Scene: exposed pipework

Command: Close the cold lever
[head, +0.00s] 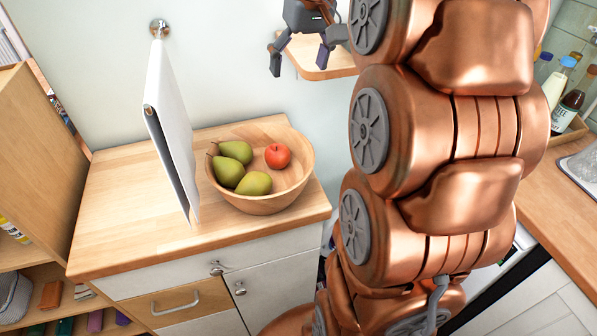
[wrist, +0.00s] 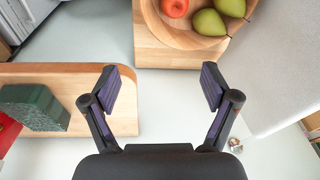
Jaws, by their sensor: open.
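I cannot make out a cold lever in either view, nor any pipework. My gripper (head: 300,60) is at the top of the head view, in front of the pale wall and beside a small wooden shelf. In the wrist view my gripper (wrist: 160,80) has its two fingers spread wide, with nothing between them but pale wall. My copper-coloured arm hides much of the middle and right of the head view.
A wooden counter (head: 120,215) bears a bowl (head: 270,203) of pears and a red apple.

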